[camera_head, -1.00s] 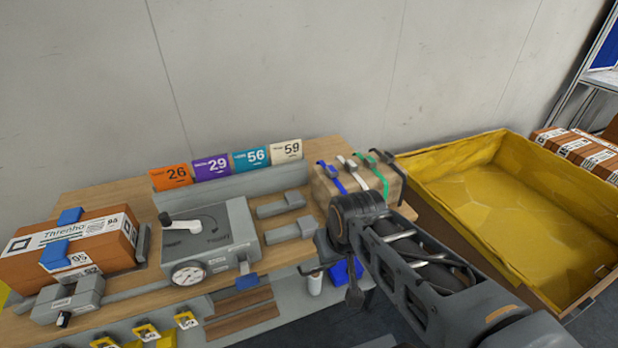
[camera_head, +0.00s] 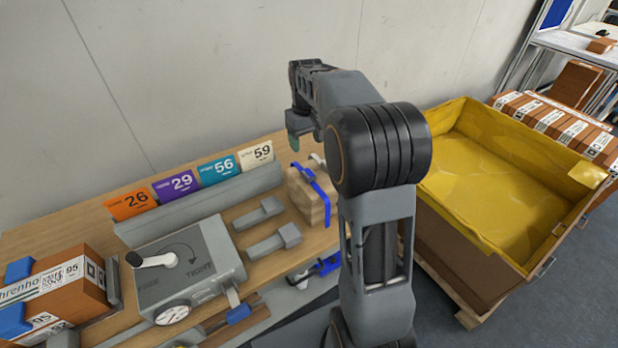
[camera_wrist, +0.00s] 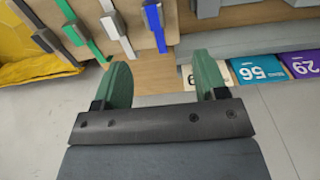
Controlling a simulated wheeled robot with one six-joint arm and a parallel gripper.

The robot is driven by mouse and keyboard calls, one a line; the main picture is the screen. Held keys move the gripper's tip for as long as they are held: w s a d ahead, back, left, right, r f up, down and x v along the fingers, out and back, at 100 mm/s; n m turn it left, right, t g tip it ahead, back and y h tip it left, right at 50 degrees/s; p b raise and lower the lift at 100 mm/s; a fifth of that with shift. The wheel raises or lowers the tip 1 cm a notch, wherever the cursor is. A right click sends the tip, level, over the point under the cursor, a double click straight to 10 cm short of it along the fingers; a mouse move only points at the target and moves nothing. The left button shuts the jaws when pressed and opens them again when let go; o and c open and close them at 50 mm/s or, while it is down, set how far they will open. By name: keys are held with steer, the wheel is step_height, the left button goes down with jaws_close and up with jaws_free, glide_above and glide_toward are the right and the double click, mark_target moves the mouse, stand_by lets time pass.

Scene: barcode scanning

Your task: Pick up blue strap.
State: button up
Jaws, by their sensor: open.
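The blue strap (camera_head: 318,187) hangs over the brown block at the back right of the bench. In the wrist view the blue strap (camera_wrist: 154,22) lies ahead of my gripper, within the span between its two fingers and beyond their tips. My gripper (camera_wrist: 163,68) has green fingers, set wide apart with nothing between them. In the head view my gripper (camera_head: 298,138) is above and behind the block, partly hidden by my own arm. The fingers do not appear to touch the strap.
White (camera_wrist: 118,27), green (camera_wrist: 80,25) and black (camera_wrist: 45,28) straps hang beside the blue one. A row of number cards (camera_head: 196,178) stands along the back, by the wall. A yellow-lined crate (camera_head: 455,190) is to the right. A grey tightening device (camera_head: 190,275) sits left of the block.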

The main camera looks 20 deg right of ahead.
steer(key=w+d+f, duration=0.1)
glide_above(309, 172)
steer(key=f, duration=0.7)
steer(key=shift+w+p, duration=0.2)
steer(key=shift+p, duration=0.15)
steer(key=shift+s+f+p, duration=0.15)
steer(key=shift+f+p, duration=0.2)
steer(key=shift+f, duration=1.2)
steer(key=shift+s+f+p, duration=0.1)
steer(key=shift+f+p, duration=0.25)
steer(key=shift+f, duration=1.15)
steer(key=shift+c, duration=0.5)
steer(key=c, duration=0.9)
